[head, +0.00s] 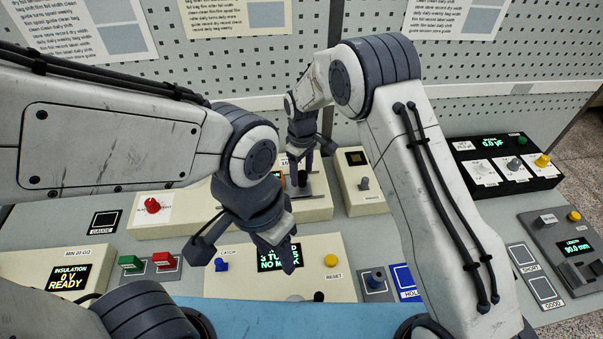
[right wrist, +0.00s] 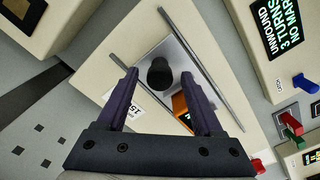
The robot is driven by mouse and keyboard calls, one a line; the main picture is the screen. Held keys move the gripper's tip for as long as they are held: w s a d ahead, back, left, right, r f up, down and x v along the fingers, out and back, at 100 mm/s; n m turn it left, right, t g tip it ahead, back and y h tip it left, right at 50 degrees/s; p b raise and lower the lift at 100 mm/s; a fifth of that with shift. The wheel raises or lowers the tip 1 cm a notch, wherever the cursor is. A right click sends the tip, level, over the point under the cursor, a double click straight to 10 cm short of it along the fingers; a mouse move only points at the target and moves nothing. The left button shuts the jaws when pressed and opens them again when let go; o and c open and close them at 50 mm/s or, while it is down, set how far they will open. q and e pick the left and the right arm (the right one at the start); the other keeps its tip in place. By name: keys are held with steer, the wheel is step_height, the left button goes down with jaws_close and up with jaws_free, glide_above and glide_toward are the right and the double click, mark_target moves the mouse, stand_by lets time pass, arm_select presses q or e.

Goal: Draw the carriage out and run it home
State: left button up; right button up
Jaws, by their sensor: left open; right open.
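The carriage appears to be the grey plate (right wrist: 178,62) with a black knob (right wrist: 160,73), between two long rails on a cream housing (right wrist: 130,50) in the right wrist view. My right gripper (right wrist: 160,78) is open, its fingers on either side of the knob in the picture; whether they are down around it or still above it I cannot tell. In the head view my right gripper (head: 312,163) is over the same housing (head: 235,218), hiding most of the carriage. My left gripper (head: 243,257) is open and empty above the front panel with LATCH and RESET.
The front panel has a display (head: 280,257) reading 3 TURNS NO MARK, a blue latch lever (head: 221,265) and a yellow button (head: 331,260). A green switch (head: 131,262), a red switch (head: 164,260) and a red knob (head: 152,205) lie left. A small box (head: 362,183) adjoins right.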

step_height(320, 180, up, 9)
steer(key=b, duration=0.2)
steer(key=shift+f+b, duration=0.1)
steer(key=shift+b, duration=0.25)
arm_select(q)
steer(key=shift+f, duration=1.5)
arm_select(e)
steer(key=shift+r, duration=0.45)
